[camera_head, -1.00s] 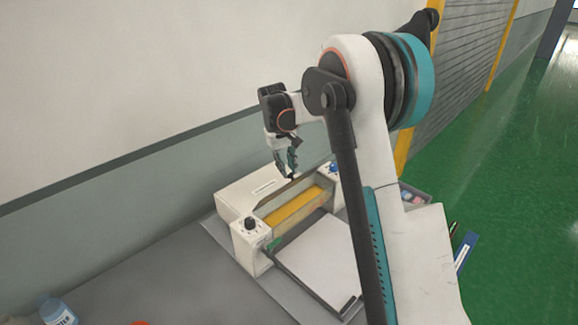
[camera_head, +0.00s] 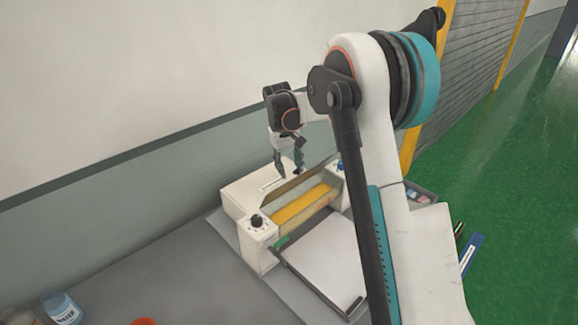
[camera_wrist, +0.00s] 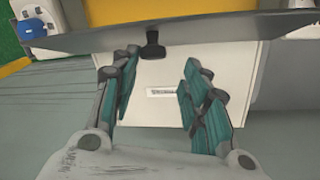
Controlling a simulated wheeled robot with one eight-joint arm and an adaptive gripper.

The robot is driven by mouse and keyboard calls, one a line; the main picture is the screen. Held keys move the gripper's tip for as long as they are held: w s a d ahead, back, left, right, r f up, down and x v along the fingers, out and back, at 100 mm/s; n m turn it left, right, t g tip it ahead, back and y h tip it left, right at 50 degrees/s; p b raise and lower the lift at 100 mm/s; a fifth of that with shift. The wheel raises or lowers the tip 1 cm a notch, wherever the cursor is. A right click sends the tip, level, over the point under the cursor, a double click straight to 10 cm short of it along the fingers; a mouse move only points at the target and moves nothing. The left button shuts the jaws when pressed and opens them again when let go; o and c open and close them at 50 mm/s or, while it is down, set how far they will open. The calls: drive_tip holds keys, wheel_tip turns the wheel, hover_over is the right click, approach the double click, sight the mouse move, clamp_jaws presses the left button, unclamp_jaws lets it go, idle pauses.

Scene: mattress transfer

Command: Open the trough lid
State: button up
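The trough (camera_head: 303,206) is a long yellow-lined opening in a white machine (camera_head: 241,189) on the grey table. Its lid (camera_head: 300,184) is a long thin panel that stands raised along the trough's wall-side edge, leaving the yellow inside in view. In the wrist view the lid (camera_wrist: 215,32) crosses the top, with a black handle knob (camera_wrist: 152,46) on it. My gripper (camera_head: 289,169) is above the back of the machine, behind the lid. In the wrist view its fingers (camera_wrist: 160,64) are apart and empty, with the knob between and just beyond the tips.
A black dial (camera_head: 257,221) and a blue knob (camera_head: 341,165) sit on the machine's ends. A flat white plate (camera_head: 322,256) lies in front. A bottle (camera_head: 62,308) and an orange object (camera_head: 144,321) are at lower left. The wall is close behind.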

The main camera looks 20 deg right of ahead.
wheel_tip(320, 180, up, 12)
drive_tip(key=a, duration=0.1)
drive_tip(key=shift+s+a, duration=0.15)
drive_tip(key=shift+a, duration=0.25)
idle(0.3)
